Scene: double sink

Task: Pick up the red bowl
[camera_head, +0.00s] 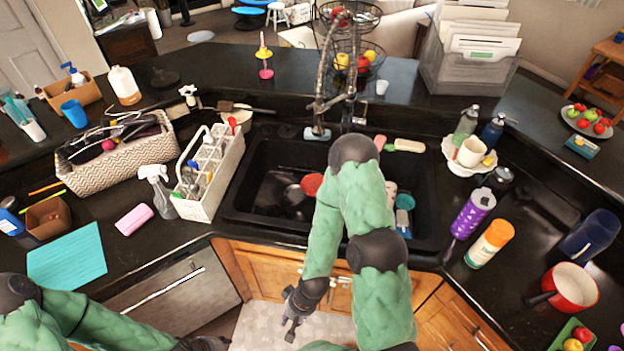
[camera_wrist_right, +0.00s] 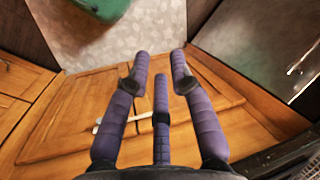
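A round red item (camera_head: 312,184), which looks like the red bowl, lies in the black sink (camera_head: 262,172); my right arm partly covers the area beside it. My right gripper (camera_head: 293,316) hangs below the counter edge, in front of the wooden cabinet doors, apart from the bowl. In the right wrist view its purple-grey fingers (camera_wrist_right: 160,68) are spread, with nothing between them. My left gripper (camera_head: 212,344) is at the bottom edge of the head view, cut off, so its state is unclear.
More dishes lie in the sink, partly hidden by my arm. A faucet (camera_head: 322,95) rises behind it. A white caddy (camera_head: 212,175) stands left; a purple bottle (camera_head: 473,213), an orange-capped bottle (camera_head: 488,245) and a red pot (camera_head: 577,284) stand right.

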